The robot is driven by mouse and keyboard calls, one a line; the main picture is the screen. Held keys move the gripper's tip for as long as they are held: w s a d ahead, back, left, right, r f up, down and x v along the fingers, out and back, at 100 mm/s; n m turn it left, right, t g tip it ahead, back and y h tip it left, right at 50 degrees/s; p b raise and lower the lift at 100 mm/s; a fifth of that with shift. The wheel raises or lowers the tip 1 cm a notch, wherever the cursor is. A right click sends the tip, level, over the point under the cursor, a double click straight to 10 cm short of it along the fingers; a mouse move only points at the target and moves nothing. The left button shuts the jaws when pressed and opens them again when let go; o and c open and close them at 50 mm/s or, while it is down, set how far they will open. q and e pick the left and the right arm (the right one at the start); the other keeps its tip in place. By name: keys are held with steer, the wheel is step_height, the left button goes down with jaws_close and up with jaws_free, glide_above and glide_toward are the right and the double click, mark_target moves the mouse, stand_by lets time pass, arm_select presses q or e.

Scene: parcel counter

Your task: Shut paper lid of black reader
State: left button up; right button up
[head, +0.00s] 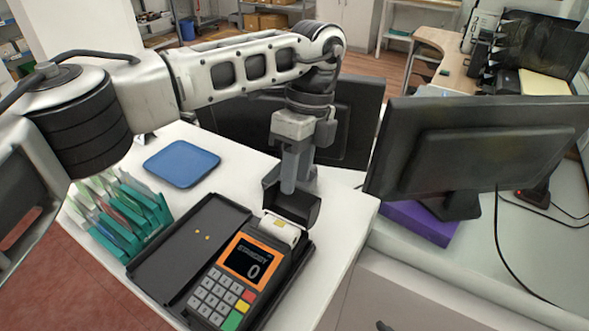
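The black card reader (235,278) with an orange-framed screen showing 0 stands on the white counter. Its black paper lid (296,207) is open, standing up at the far end behind the white paper roll (281,227). My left gripper (296,190) points down right at the lid, its fingertips overlapping the lid's upper edge in the head view. Its two grey fingers look closed together with nothing seen between them. Whether they touch the lid I cannot tell. My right gripper is not in view.
A black tray (172,262) lies left of the reader, with small orange bits on it. Teal racks of envelopes (125,222) and a blue tray (181,164) stand farther left. Monitors (470,150) and a purple box (420,222) are at the right and behind.

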arm_select(q)
jaws_close()
